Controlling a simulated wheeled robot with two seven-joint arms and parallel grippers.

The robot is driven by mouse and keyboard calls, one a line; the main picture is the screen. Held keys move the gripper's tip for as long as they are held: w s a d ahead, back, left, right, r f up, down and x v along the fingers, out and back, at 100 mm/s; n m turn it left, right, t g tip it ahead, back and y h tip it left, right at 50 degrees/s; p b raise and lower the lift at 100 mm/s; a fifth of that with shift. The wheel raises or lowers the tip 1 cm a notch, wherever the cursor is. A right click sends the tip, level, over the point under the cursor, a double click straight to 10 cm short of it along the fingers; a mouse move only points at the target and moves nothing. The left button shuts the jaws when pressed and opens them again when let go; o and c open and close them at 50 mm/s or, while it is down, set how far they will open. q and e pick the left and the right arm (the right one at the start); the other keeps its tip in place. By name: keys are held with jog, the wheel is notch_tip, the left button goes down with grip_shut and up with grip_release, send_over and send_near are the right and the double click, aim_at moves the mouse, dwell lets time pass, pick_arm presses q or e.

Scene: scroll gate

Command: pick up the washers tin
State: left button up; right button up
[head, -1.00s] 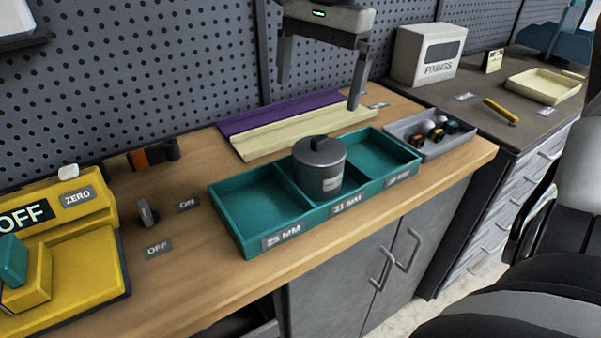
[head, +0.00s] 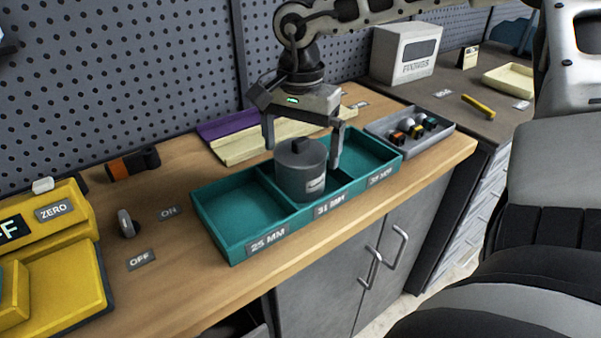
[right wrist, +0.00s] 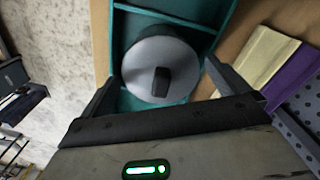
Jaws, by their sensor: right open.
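The washers tin (head: 300,174) is a dark grey cylinder with a knobbed lid. It stands upright in the middle compartment of the teal three-part tray (head: 236,250), above the 31 MM label. My right gripper (head: 303,158) is open just above the tin, with one finger to either side of its lid. In the right wrist view, the round lid and black knob of the tin (right wrist: 161,68) lie between the open fingers of the gripper (right wrist: 160,80). I cannot tell whether either finger touches the tin. My left gripper is not in view.
The tray's left compartment is empty. A grey bin (head: 440,142) with several small parts stands to its right. Purple and cream strips (head: 235,148) lie behind it. A yellow scale (head: 60,255) and a small knob (head: 126,224) are at left. A pegboard (head: 120,70) rises behind.

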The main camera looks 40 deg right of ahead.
notch_tip(320, 180, down, 3)
jog(key=shift+f, duration=0.15)
jog(key=c, duration=0.9)
jog(key=shift+w, duration=0.1)
